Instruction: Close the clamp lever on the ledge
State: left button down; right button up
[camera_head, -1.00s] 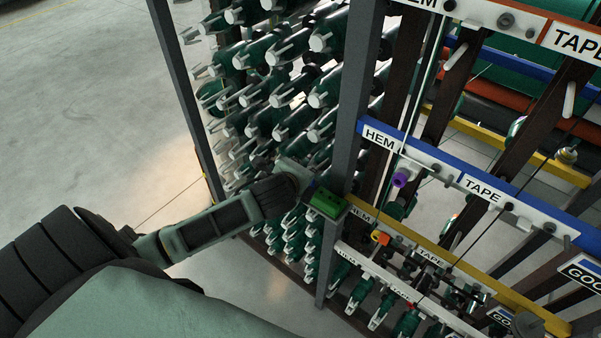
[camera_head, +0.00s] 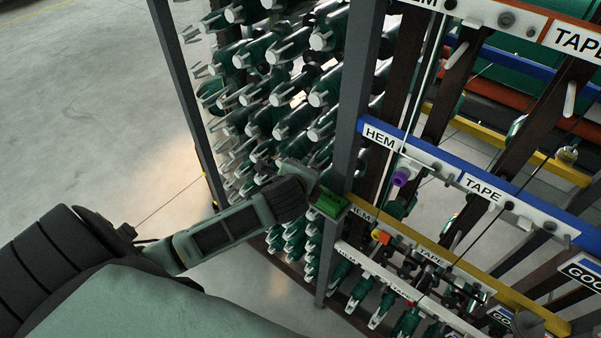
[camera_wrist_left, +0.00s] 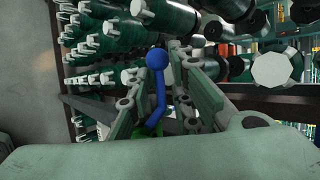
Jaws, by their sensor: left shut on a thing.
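The clamp shows as a green block (camera_head: 328,204) on a ledge beside the grey upright post in the head view. Its blue lever with a ball knob (camera_wrist_left: 157,58) stands up between my left fingers in the left wrist view, and part of a green body (camera_wrist_left: 150,130) shows below. My left gripper (camera_wrist_left: 160,98) is shut on the blue lever, with a finger on each side. In the head view my left gripper (camera_head: 298,176) is just left of the green block, and its fingertips are hard to make out. My right gripper is not in view.
A rack of green spindles (camera_head: 275,90) stands behind my left gripper. The grey post (camera_head: 357,90) rises close to the clamp. Rails labelled HEM and TAPE (camera_head: 440,165) run off to the right. Open floor (camera_head: 90,110) lies on the left.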

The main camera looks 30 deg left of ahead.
pick_arm(q)
jog(key=shift+r, duration=0.15)
jog(key=c, duration=1.8)
grip_release()
jog(key=shift+o, duration=0.2)
jog(key=v, duration=1.2)
jog(key=shift+a, duration=0.1)
